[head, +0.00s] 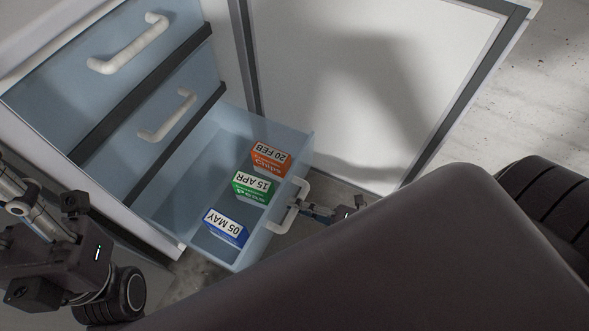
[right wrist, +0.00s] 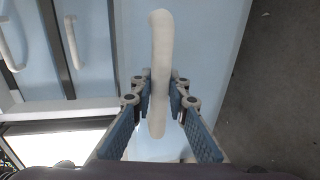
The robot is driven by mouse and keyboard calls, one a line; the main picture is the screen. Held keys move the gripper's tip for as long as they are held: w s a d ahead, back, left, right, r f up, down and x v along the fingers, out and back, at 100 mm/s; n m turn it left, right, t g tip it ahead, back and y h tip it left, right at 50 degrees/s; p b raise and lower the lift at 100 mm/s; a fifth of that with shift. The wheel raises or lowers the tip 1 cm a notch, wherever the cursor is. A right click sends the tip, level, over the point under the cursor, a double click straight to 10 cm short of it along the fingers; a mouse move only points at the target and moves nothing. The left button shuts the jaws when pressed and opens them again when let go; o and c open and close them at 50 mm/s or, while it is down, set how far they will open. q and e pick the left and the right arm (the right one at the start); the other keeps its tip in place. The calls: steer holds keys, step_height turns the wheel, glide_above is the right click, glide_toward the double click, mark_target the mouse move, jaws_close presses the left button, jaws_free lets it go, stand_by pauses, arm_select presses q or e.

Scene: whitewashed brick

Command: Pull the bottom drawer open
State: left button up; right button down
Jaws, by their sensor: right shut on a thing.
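The bottom drawer (head: 187,197) is light blue and stands pulled out from the cabinet. Inside it lie an orange box marked 20 FEB (head: 269,160), a green box marked 15 APR (head: 252,188) and a blue box marked 05 MAY (head: 226,228). My right gripper (head: 304,211) is at the drawer's front, shut on the white handle (head: 287,220). In the right wrist view the handle (right wrist: 161,60) runs between the two fingers (right wrist: 160,100). My left arm is at the lower left in the head view; its fingertips do not show.
Two drawers above, with white handles (head: 130,45) (head: 168,116), are shut. A pale panel with a grey frame (head: 340,80) stands close to the right of the open drawer. Bare floor (head: 555,80) shows at the upper right.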

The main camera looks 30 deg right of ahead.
steer(key=c, duration=1.9)
jaws_free()
steer(key=shift+s, duration=0.1)
steer(key=v, duration=1.2)
